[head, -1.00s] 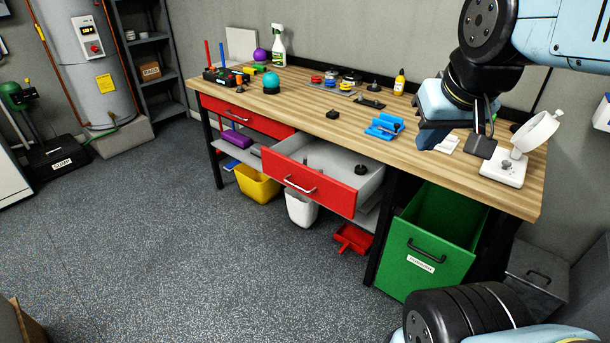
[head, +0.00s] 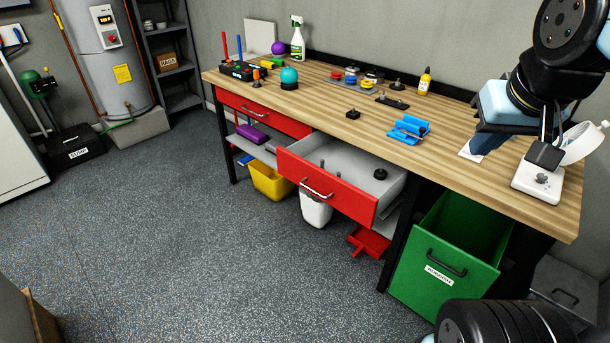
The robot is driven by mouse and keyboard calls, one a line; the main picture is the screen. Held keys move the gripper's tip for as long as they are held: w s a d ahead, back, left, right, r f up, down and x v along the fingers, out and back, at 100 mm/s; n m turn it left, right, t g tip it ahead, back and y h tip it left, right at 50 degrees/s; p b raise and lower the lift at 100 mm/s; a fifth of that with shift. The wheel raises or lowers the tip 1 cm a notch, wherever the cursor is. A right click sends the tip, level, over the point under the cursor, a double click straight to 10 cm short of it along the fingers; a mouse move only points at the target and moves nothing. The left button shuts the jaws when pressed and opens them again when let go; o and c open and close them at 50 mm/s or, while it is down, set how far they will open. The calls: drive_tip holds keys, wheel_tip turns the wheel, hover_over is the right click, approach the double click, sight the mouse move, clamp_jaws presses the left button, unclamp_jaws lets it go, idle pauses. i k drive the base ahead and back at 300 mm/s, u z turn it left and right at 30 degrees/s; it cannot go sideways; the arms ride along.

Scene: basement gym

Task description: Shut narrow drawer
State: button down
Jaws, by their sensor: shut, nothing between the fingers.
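Two red drawers sit under the wooden workbench top (head: 440,150). The right red drawer (head: 328,186) is pulled out, with its grey inside showing and a few small dark parts in it. The left red drawer (head: 262,112) looks shut. I cannot tell for sure which one is called narrow. My gripper (head: 478,143) is over the right part of the bench top, shut and empty, apart from both drawers and pointing down. Its fingertips are small and partly dark in this view.
A green bin (head: 440,275) stands pulled out below the bench's right end. A white lamp-like device (head: 538,182) is beside my gripper. A blue holder (head: 409,129) lies on the bench. A yellow bin (head: 270,181) and white bin (head: 316,209) are underneath. The floor in front is clear.

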sight(357, 194)
drive_tip(key=i, duration=0.85)
drive_tip(key=u, duration=0.05)
